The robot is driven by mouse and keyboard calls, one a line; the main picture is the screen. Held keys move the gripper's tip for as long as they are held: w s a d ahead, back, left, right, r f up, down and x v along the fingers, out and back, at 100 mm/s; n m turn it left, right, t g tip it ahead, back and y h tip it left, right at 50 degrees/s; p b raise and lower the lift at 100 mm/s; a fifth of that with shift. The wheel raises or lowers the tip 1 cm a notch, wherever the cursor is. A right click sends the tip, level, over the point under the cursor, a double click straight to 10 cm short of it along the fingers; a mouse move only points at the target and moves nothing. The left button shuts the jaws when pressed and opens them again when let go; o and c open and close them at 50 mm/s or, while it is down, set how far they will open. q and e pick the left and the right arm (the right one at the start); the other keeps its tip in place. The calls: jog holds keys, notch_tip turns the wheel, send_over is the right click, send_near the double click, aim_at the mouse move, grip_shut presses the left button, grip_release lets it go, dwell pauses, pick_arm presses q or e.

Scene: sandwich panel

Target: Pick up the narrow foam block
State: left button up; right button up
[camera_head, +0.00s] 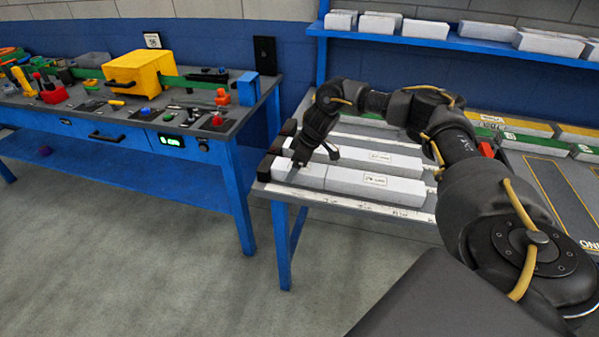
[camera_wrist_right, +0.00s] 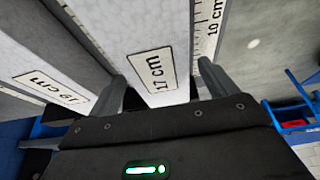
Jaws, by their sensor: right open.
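A white foam block labelled 17 cm (camera_wrist_right: 140,30) fills the middle of the right wrist view. My right gripper (camera_wrist_right: 165,92) is open, with one finger on each side of this block's labelled end. I cannot tell whether the fingers touch it. A wider-looking white block labelled 19 cm (camera_wrist_right: 40,62) lies alongside to the left. In the head view, my right gripper (camera_head: 312,160) points down at the left end of the near row of white blocks (camera_head: 308,178). The labels there are too small to read. My left gripper is out of view.
The blocks lie on a blue-legged table (camera_head: 262,190) with a marked ruler strip (camera_wrist_right: 207,25) beside them. Another white block row (camera_head: 360,155) lies just behind. A blue shelf (camera_head: 400,38) with more blocks hangs above. A tool bench (camera_head: 225,140) stands left, across a floor gap.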

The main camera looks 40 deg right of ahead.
jog(key=shift+x, duration=0.85)
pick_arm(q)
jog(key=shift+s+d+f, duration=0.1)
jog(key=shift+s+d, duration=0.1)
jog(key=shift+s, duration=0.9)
